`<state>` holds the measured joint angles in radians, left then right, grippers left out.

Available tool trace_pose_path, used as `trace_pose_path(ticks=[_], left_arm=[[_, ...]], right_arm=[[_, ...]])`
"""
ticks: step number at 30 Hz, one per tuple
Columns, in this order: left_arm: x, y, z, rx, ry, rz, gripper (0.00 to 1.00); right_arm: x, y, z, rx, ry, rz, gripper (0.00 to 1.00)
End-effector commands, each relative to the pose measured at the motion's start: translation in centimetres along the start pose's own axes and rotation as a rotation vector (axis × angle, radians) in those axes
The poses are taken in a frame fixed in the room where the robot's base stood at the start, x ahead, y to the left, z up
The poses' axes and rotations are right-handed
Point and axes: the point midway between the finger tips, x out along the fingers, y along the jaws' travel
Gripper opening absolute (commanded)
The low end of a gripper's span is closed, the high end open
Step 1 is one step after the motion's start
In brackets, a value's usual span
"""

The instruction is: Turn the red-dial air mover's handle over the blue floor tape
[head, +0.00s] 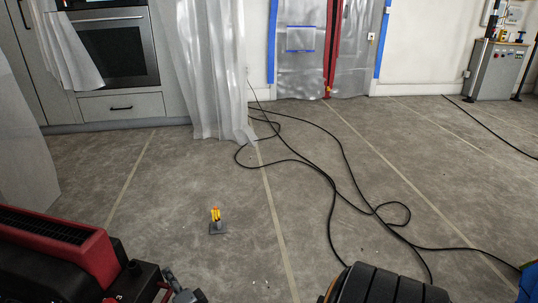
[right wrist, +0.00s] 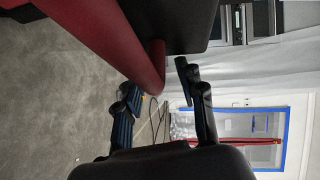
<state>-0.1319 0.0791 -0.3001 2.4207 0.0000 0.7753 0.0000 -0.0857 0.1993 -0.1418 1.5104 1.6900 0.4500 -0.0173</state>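A red and black machine (head: 60,245) with a black grille on top fills the lower left of the head view. It may be the air mover; no red dial shows on it. Its red edge (right wrist: 125,40) and black side (right wrist: 180,20) show close up in the right wrist view. I cannot make out a handle or blue floor tape. My left gripper is out of view.
A small yellow-orange item on a grey base (head: 217,220) stands on the floor. Black cables (head: 330,185) loop across the middle. Plastic sheeting (head: 212,70) hangs at the back. A grey control cabinet (head: 492,72) stands far right. A blue object (head: 529,282) shows at the lower right corner.

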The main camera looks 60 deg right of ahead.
Motion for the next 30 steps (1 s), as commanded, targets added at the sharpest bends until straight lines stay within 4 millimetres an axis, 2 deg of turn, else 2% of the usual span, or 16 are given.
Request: trace_pose_path(ticks=[1,14,16,19,30], left_arm=[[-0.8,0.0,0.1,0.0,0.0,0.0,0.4],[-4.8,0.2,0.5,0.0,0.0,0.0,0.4],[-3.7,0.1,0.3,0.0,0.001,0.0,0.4],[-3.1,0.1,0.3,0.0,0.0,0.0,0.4],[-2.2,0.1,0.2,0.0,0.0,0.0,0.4]], right_arm=[[0.9,0.2,-0.6,-0.008,-0.025,-0.009,0.37],[7.1,0.0,-4.1,-0.033,-0.229,-0.041,0.37],[5.8,-0.4,-4.2,-0.027,-0.237,-0.035,0.37],[4.1,-0.4,-4.6,-0.029,-0.234,-0.034,0.37],[-2.8,0.1,-6.3,-0.029,-0.232,-0.034,0.37]])
